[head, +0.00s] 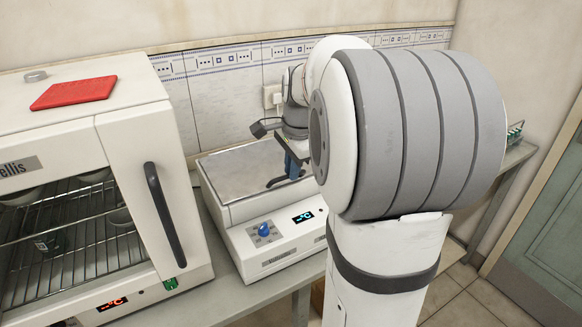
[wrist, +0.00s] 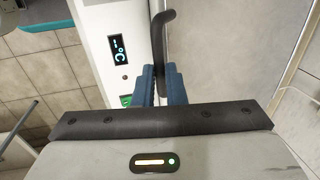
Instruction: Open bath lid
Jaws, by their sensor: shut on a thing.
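The bath (head: 245,250) is a white box with a blue knob and a lit display, on the bench in the middle of the head view. Its grey metal lid (head: 232,172) appears to lie flat on top. The lid's dark handle (head: 276,182) is near the right side, partly hidden by my gripper (head: 292,166). In the wrist view, the blue fingers of my gripper (wrist: 160,84) are shut on the black handle (wrist: 164,28). The lid (wrist: 225,40) fills the right of that view. My arm hides the bath's right end in the head view.
A white oven (head: 130,130) with a glass door and a dark handle stands close left of the bath. A red pad (head: 74,93) lies on the oven. The tiled wall with a socket (head: 272,96) is behind. A green door (head: 545,225) is at far right.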

